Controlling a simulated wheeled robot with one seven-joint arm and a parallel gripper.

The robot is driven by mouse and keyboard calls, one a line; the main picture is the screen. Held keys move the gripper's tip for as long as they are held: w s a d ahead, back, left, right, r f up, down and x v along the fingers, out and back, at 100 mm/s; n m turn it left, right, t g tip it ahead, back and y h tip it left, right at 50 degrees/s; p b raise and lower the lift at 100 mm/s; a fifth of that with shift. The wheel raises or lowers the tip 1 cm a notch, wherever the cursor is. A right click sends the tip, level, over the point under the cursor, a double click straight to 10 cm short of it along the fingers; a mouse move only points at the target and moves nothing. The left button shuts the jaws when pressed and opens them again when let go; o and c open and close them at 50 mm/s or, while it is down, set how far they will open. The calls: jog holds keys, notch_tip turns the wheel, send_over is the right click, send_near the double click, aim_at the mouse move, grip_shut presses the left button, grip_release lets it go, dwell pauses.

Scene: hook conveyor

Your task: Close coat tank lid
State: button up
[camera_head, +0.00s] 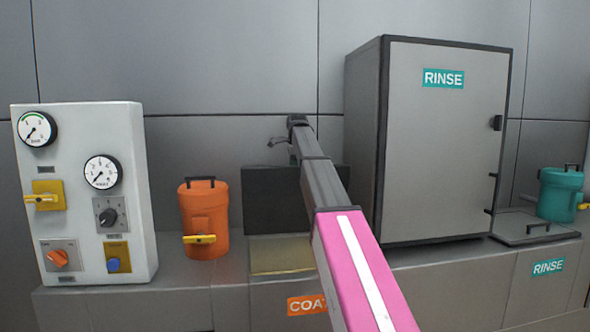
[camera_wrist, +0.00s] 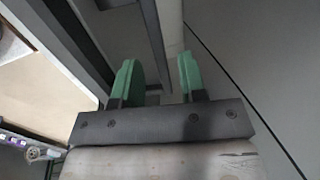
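The coat tank (camera_head: 262,240), marked COAT in orange, is set in the counter, with a yellowish surface showing in its opening. Its dark lid (camera_head: 262,195) stands upright behind the opening, so the lid is open. My arm crosses in front of the lid's right part. My gripper (camera_head: 280,145) is above the lid's upper edge in the head view, small and partly hidden by the arm. In the wrist view, its green fingers (camera_wrist: 158,78) are apart with a gap between them. A pale bar and a dark strip pass behind the gap; I cannot tell whether they touch.
A tall grey RINSE cabinet (camera_head: 445,150) stands close to the right of my arm. An orange canister (camera_head: 205,215) and a white gauge panel (camera_head: 80,200) stand to the left. The rinse tank lid (camera_head: 515,228) lies flat at the right, near a teal canister (camera_head: 560,195).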

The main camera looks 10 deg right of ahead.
jog(key=shift+x, duration=0.8)
jog(key=shift+c, duration=0.3)
